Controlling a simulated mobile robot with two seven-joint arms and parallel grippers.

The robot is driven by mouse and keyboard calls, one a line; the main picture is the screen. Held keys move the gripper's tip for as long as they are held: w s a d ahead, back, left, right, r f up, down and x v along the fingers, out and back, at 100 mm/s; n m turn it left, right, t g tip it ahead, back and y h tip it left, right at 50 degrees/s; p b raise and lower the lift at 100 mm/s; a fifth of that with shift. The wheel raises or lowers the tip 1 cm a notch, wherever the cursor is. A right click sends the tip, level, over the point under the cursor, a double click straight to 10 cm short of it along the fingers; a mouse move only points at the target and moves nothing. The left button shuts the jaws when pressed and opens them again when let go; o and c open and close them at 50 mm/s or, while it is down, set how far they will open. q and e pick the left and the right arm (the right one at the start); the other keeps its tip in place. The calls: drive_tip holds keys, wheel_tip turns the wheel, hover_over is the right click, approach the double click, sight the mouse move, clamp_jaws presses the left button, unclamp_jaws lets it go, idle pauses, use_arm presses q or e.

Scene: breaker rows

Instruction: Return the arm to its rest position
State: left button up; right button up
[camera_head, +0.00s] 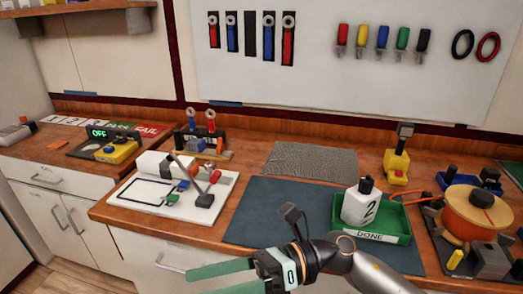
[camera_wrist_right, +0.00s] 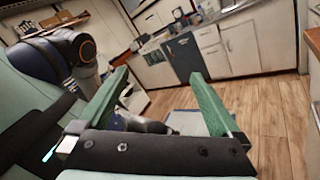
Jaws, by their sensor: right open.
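My right arm comes in from the bottom right in the head view. Its right gripper (camera_head: 192,282) hangs in front of the counter's front edge, its green fingers pointing left. In the right wrist view the two fingers of the right gripper (camera_wrist_right: 160,78) stand wide apart with nothing between them. The gripper is open and empty. My left gripper does not show in either view.
On the counter stand a white bottle (camera_head: 360,204) marked 2 in a green DONE tray (camera_head: 398,224), a dark mat (camera_head: 270,225), a white board (camera_head: 130,195) with tools, and an orange spool (camera_head: 478,212). The right wrist view shows open wooden floor (camera_wrist_right: 268,110).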

drive_tip(key=w+d+r+m+t+y, duration=0.1)
drive_tip(key=w+r+m+t+y, duration=0.1)
drive_tip(key=w+m+t+y, duration=0.45)
drive_tip(key=w+d+f+m+t+h+p, duration=0.15)
drive_tip(key=d+f+m+t+h, duration=0.3)
drive_tip(key=m, duration=0.45)
drive_tip(key=w+d+f+m+t+h, duration=0.2)
drive_tip(key=d+f+m+t+h, duration=0.15)
drive_tip(key=m+t, duration=0.4)
drive_tip(key=w+d+f+m+t+h, duration=0.2)
drive_tip(key=d+f+m+t+h, duration=0.15)
drive_tip(key=m, duration=0.75)
drive_tip(key=s+d+f+m+g+h, duration=0.2)
drive_tip(key=s+d+f+m+h, duration=0.1)
drive_tip(key=f, duration=0.5)
drive_tip(key=s+d+f+m+g+h+p, duration=0.1)
drive_tip(key=s+d+f+m+g+h, duration=0.1)
drive_tip(key=s+f+m, duration=0.4)
drive_tip(key=s+d+f+m+g+h, duration=0.2)
drive_tip(key=s+d+f+m+h, duration=0.3)
drive_tip(key=f, duration=0.5)
drive_tip(key=shift+s+d+f, duration=0.25)
drive_tip(key=shift+s+d, duration=0.55)
